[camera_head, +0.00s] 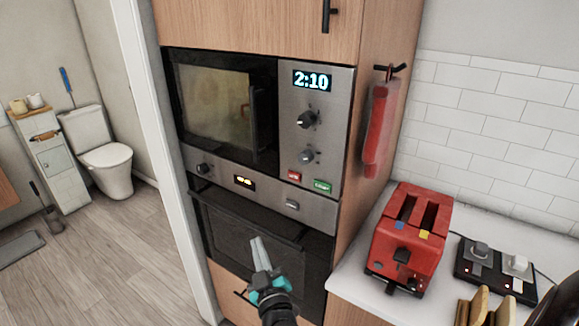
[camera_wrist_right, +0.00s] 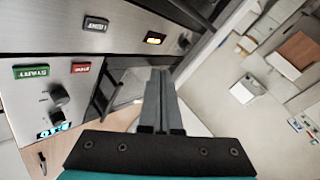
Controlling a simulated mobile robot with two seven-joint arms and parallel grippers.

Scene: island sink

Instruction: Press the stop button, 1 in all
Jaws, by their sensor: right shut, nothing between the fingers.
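The red stop button (camera_head: 294,175) is on the steel control panel of the built-in microwave (camera_head: 215,105), left of the green start button (camera_head: 322,186). The stop button also shows, upside down, in the right wrist view (camera_wrist_right: 81,68), with the green start button (camera_wrist_right: 31,72) beside it. My right gripper (camera_head: 256,242) is shut and empty, in front of the oven door, below and left of the stop button and apart from it. In the wrist view its fingers (camera_wrist_right: 160,75) point upward in the picture. My left gripper is not in view.
The microwave's clock (camera_head: 312,80) reads 2:10, above two knobs. The oven (camera_head: 250,222) sits below. A red toaster (camera_head: 409,240) stands on the white counter at the right. A red cloth (camera_head: 378,125) hangs on the cabinet side. Floor is open at the left.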

